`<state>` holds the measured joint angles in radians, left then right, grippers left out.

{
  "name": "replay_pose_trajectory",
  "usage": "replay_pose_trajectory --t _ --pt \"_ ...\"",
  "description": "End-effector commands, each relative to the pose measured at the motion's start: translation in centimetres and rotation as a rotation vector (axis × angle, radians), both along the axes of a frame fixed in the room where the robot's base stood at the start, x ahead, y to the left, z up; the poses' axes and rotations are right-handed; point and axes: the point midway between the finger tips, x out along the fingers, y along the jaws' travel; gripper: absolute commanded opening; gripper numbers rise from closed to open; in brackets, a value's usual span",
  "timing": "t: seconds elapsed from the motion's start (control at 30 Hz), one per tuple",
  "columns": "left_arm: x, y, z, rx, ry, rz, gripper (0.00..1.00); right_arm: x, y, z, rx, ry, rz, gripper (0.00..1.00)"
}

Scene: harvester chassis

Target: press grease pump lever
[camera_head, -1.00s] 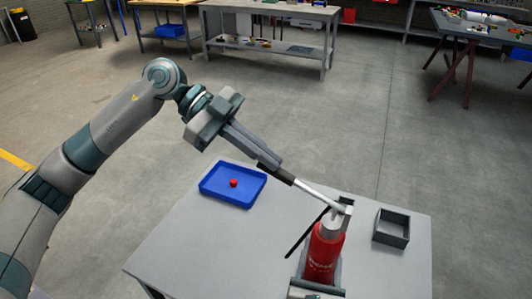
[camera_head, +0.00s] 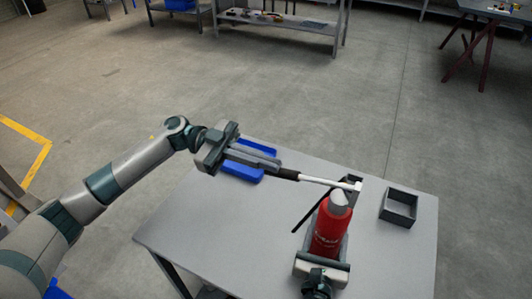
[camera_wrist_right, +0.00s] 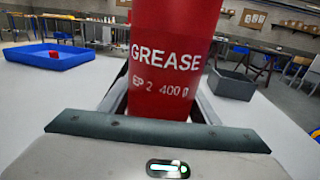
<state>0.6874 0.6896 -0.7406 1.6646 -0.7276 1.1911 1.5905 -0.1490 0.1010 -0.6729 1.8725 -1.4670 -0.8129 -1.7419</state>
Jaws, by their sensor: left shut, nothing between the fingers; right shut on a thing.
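The red grease pump (camera_head: 330,232) stands upright on the grey table. Its label reads GREASE in the right wrist view (camera_wrist_right: 165,62). Its lever (camera_head: 322,181) is a pale rod with a dark handle, running left from the pump head, nearly level in the head view. My left gripper (camera_head: 278,165) is shut and empty, its fingertips at the dark handle end; I cannot tell how firmly they touch. My right gripper (camera_head: 322,258) is shut around the lower pump body at the table's front.
A blue tray (camera_head: 242,173) lies behind my left gripper, partly hidden; a red piece (camera_wrist_right: 53,54) sits in it. A grey open box (camera_head: 398,207) stands right of the pump. A thin dark rod or hose (camera_head: 308,217) slants beside the pump. The table's left part (camera_head: 200,225) is clear.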

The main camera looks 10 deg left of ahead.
Motion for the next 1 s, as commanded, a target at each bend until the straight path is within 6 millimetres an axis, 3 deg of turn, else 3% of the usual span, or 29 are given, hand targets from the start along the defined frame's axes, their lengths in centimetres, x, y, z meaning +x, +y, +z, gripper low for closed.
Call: replay_pose_trajectory --t 0.13,0.63,0.77,1.0 --pt "0.0 0.0 -1.0 -0.009 0.009 0.002 0.0 0.0 0.0 0.0 0.002 0.0 0.001 0.0" --pt "-0.2 0.0 -1.2 -0.004 0.013 0.001 0.0 -0.1 0.2 0.0 0.007 -0.002 0.003 0.0" --pt "-0.2 0.3 -0.4 -0.004 0.012 0.001 0.0 -0.1 0.2 0.0 0.008 -0.002 0.003 0.0" --pt "-0.6 1.1 3.2 -0.014 0.004 0.002 0.0 0.0 0.1 0.0 0.007 -0.001 0.001 0.0"
